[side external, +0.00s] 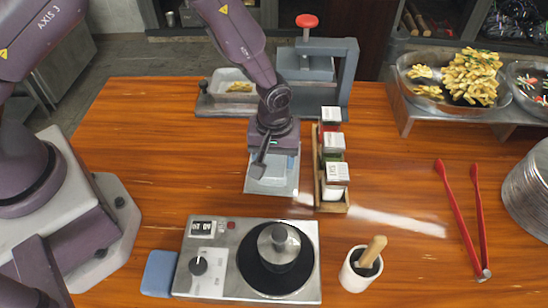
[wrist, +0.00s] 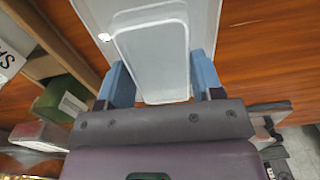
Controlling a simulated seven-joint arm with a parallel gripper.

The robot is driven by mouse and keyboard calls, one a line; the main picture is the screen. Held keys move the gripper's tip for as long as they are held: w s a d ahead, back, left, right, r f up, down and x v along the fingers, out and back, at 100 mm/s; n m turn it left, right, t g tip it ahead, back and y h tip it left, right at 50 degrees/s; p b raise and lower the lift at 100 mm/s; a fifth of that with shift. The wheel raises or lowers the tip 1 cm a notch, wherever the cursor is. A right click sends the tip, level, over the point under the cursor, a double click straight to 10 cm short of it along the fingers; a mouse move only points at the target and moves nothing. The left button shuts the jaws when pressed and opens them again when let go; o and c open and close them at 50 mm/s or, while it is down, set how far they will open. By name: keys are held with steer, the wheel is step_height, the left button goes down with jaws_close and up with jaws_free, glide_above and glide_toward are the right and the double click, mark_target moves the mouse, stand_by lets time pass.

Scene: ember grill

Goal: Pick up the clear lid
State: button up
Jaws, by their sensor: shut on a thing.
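The clear lid (wrist: 152,50) is a pale, see-through rectangle with rounded corners and a raised rim, in the wrist view. My gripper (wrist: 162,80) has one blue finger on each side of its near end and is shut on it. A flat grey tray or board (wrist: 92,14) lies beneath the lid. In the side view, my gripper (side external: 272,162) points down over this pale board (side external: 285,190), left of the bottle rack. There the arm hides much of the lid, and I cannot tell whether it is clear of the board.
A wooden rack of shaker bottles (side external: 333,172) stands close on the right. A hot plate with a round weight (side external: 279,247) is in front. A press with a red knob (side external: 307,21) stands behind. Red tongs (side external: 457,215) lie right, with open table between.

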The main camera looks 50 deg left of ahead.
steer(key=shift+r, duration=0.5)
steer(key=s+a+r, duration=0.2)
steer(key=s+r, duration=0.5)
steer(key=r, duration=0.2)
steer(key=s+a+r, duration=0.3)
steer(key=s+r, duration=0.3)
steer(key=r, duration=0.2)
steer(key=w+a+n, duration=1.8)
steer(key=w+n, duration=0.1)
steer(key=w, duration=0.3)
steer(key=shift+d+f, duration=0.15)
steer(key=shift+f, duration=2.9)
steer(key=shift+d+f, duration=0.15)
steer(key=shift+f, duration=2.9)
